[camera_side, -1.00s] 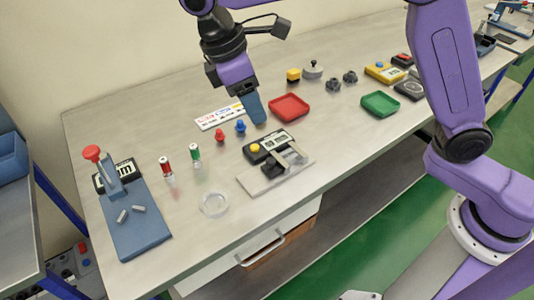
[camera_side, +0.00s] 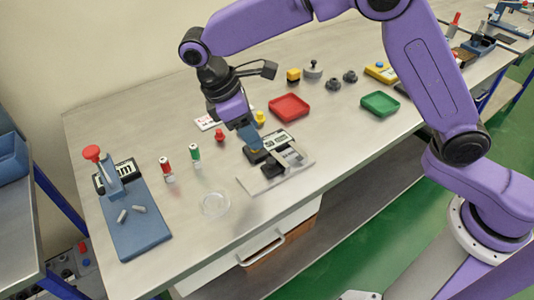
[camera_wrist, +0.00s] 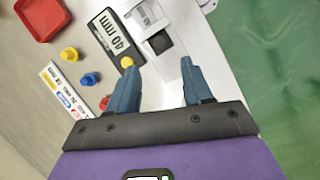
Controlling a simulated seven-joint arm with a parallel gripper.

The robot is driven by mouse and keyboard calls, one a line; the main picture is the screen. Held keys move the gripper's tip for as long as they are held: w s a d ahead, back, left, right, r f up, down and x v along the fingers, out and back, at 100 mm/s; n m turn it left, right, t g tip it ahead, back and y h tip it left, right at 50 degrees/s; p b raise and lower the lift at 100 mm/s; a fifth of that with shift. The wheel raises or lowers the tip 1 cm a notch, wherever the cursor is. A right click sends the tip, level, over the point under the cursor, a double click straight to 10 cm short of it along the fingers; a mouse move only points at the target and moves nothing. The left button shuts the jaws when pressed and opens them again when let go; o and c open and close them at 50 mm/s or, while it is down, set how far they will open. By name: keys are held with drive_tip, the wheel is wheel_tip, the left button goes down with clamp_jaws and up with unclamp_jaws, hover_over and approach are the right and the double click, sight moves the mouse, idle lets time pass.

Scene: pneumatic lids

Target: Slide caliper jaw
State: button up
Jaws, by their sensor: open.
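The caliper rig is a pale plate (camera_side: 258,183) with a grey sliding jaw (camera_side: 292,157) and a black block beside it. In the wrist view the rig has a black readout marked "40 mm" (camera_wrist: 112,36), a yellow button (camera_wrist: 127,62), a pale jaw (camera_wrist: 146,20) and a dark square block (camera_wrist: 160,42). My gripper (camera_side: 252,140) is low over the readout side of the rig. In the wrist view my gripper (camera_wrist: 160,64) is open, its blue fingers spread over the plate with nothing between them. Contact with the rig cannot be told.
Yellow (camera_wrist: 69,54), blue (camera_wrist: 90,79) and red (camera_wrist: 104,103) pegs stand close beside my gripper, near a label strip (camera_wrist: 65,90). A red tray (camera_side: 289,106) and a green tray (camera_side: 380,103) lie behind. A clear ring (camera_side: 214,205) lies in front, left of the rig.

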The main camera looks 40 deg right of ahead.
sight(270, 160)
drive_tip(key=x, duration=0.9)
drive_tip(key=shift+s, duration=0.1)
clamp_jaws()
